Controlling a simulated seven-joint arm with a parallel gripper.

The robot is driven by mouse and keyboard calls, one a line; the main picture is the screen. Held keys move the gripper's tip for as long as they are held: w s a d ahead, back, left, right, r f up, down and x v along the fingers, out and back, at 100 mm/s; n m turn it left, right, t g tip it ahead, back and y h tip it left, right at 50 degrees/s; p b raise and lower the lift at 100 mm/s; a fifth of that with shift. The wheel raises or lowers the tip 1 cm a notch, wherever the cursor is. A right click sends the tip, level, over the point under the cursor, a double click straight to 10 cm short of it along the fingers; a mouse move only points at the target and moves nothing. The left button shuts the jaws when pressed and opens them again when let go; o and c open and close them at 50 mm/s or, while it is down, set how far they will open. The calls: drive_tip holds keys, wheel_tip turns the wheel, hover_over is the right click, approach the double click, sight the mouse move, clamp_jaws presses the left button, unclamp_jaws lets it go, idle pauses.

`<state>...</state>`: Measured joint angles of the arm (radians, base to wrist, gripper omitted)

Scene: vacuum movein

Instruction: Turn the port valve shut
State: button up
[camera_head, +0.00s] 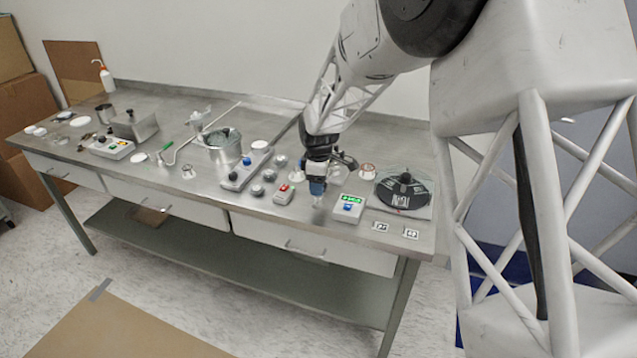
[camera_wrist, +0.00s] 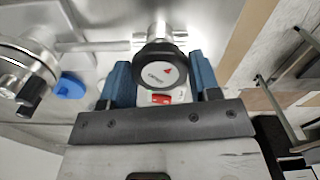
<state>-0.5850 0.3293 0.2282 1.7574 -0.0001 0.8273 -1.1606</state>
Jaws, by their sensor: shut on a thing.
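The valve knob (camera_wrist: 161,72) shows in the wrist view as a round black knob. Its pale cap carries small lettering and a red arrow. It sits on a metal fitting (camera_wrist: 160,30) joined to a thin pipe. My gripper (camera_wrist: 162,80) has its two blue fingers on either side of the knob, shut on it. In the head view my gripper (camera_head: 318,186) points down near the table's front edge. The knob is hidden there behind the fingers.
A black round device (camera_head: 404,192) stands right of my gripper, and a box with a green display (camera_head: 348,207) is close by. A small box with a red button (camera_head: 284,194) is on the left. The wrist view shows a metal fitting with a black handle (camera_wrist: 28,75) at left.

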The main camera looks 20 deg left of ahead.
drive_tip(key=m, duration=0.7)
drive_tip(key=shift+r, duration=0.1)
drive_tip(key=m, duration=0.6)
drive_tip(key=shift+m, duration=0.4)
drive_tip(key=m, duration=0.6)
drive_tip(key=shift+a, duration=0.1)
drive_tip(key=m, duration=0.7)
drive_tip(key=o, duration=0.9)
drive_tip(key=shift+r, duration=3.9)
